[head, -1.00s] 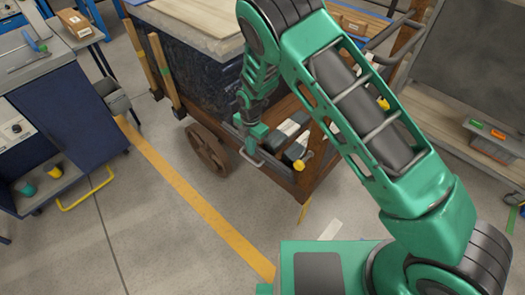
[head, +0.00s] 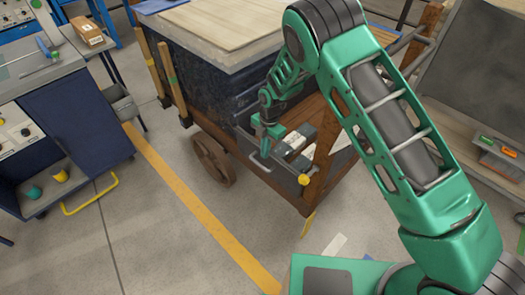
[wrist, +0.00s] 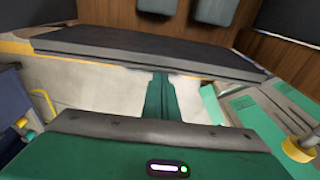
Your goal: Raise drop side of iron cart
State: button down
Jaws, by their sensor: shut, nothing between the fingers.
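The iron cart (head: 213,160) is a brown cart with spoked wheels and wooden posts. Its bed (head: 345,140) carries grey and white pieces. A long dark grey panel (wrist: 150,50), which looks like the drop side, crosses the wrist view with the brown bed behind it; I cannot tell its angle. My gripper (head: 265,150) is over the cart's near edge, beside a metal bar. In the wrist view my gripper (wrist: 160,95) has its green fingers together and empty, in front of the panel. I cannot tell whether they touch it. A yellow knob (head: 303,180) sits at the cart's near corner.
A blue cabinet (head: 85,130) with cups is at left, beside a yellow floor line (head: 185,195). A grey shelf unit (head: 490,165) is at right.

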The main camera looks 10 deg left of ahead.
jog(key=shift+w+d+r, duration=0.15)
jog(key=shift+w+d, duration=0.35)
jog(key=shift+w, duration=0.25)
jog(key=s+a, duration=0.3)
jog(key=s, duration=0.1)
notch_tip(320, 180, up, 9)
jog(key=w+d, duration=0.1)
jog(key=w, duration=0.1)
jog(key=shift+d, duration=0.3)
